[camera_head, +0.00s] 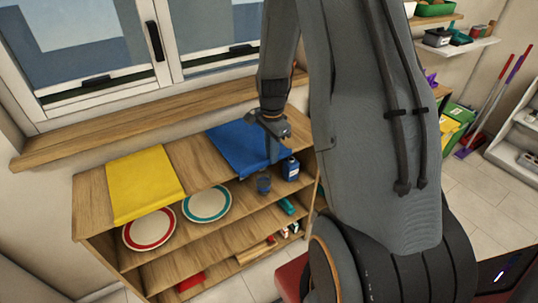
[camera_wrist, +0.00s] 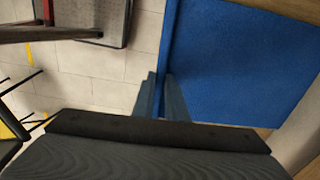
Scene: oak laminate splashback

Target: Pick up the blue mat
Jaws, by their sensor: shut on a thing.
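The blue mat (camera_head: 236,148) lies on the top of the wooden shelf unit, towards its right end, with its front edge hanging over the unit's front. My gripper (camera_head: 275,146) is at the mat's front right part. In the wrist view the blue mat (camera_wrist: 240,75) fills the upper right, and my gripper's two fingers (camera_wrist: 163,85) are close together across the mat's left edge. The gripper is shut on this edge. My arm hides part of the mat's right side in the head view.
A yellow mat (camera_head: 145,183) lies on the unit's top at left. A red-rimmed plate (camera_head: 149,230) and a teal-rimmed plate (camera_head: 207,203) stand on the shelf below. A blue bottle (camera_head: 290,169) and a dark cup (camera_head: 264,183) stand just below my gripper. A window sill (camera_head: 150,127) runs behind.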

